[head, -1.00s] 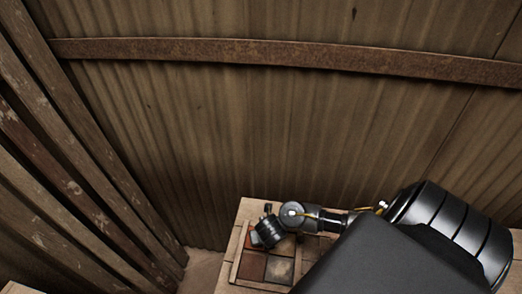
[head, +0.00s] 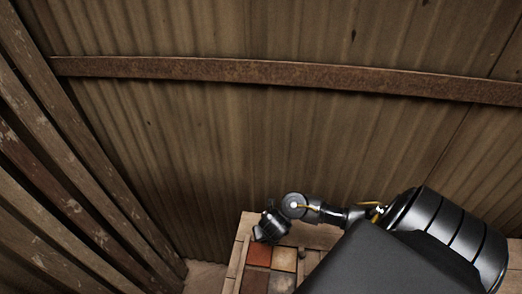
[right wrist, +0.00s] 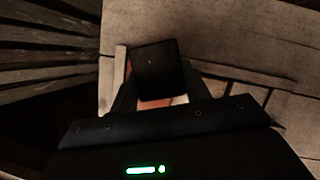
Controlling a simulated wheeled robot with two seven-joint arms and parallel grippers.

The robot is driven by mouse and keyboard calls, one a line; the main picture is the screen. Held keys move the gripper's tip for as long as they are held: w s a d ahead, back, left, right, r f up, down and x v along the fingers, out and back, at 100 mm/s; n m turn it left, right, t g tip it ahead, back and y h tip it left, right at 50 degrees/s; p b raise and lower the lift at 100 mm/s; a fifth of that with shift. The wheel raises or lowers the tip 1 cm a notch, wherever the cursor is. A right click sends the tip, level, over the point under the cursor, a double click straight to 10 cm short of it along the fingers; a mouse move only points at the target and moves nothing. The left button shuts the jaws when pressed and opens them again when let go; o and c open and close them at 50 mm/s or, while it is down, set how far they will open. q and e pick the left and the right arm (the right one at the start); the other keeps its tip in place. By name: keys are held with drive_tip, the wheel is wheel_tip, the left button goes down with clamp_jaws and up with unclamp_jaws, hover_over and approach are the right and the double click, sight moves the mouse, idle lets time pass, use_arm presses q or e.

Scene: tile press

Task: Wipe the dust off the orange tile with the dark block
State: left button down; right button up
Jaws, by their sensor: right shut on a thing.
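In the right wrist view the gripper (right wrist: 159,96) is shut on the dark block (right wrist: 157,68), which hides much of what lies beneath. A strip of reddish and pale tile shows below the block. I cannot tell whether the block touches anything. My left gripper is not in view.
Wooden table (head: 312,236) surrounds the tiles; a plank wall rises behind.

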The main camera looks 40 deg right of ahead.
drive_tip(key=shift+w+a+r, duration=0.1)
drive_tip(key=shift+w+r, duration=0.05)
drive_tip(key=shift+r, duration=1.2)
